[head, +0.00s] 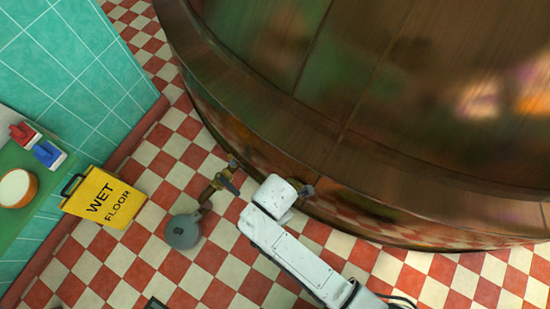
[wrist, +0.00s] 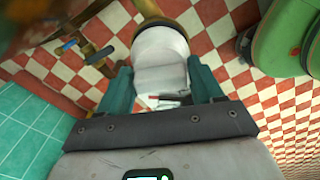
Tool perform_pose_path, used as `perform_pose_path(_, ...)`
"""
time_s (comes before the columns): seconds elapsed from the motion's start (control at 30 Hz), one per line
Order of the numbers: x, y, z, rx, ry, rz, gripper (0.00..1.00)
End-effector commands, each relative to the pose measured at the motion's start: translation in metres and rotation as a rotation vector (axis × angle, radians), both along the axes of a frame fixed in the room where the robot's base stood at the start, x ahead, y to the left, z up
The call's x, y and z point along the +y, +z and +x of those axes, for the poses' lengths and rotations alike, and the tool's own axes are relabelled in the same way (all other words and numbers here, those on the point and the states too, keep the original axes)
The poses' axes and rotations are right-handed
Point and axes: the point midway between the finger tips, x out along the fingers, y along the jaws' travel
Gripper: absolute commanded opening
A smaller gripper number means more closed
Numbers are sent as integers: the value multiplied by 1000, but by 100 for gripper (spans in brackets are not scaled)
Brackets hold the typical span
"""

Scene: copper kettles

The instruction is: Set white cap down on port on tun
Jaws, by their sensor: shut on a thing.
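The tun (head: 330,110) is the large copper vessel filling the upper right of the head view. In the wrist view my gripper (wrist: 160,78) is shut on the white cap (wrist: 160,52), with one teal finger on each side. The cap's far end meets a brass ring, and a brass pipe end (wrist: 150,8) shows just beyond it; I cannot tell whether this is the port or whether the cap is seated on it. In the head view my white arm reaches to the tun's lower edge and hides the gripper and cap.
A yellow wet floor sign (head: 103,198) is further left. A green shelf (head: 12,150) holds a bowl. Green rounded objects (wrist: 280,35) stand right in the wrist view.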

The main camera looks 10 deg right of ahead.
Motion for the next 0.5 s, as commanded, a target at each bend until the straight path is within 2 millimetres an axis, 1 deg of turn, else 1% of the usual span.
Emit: perform_pose_path(0.5,0,-3,0,-1,0,0,39)
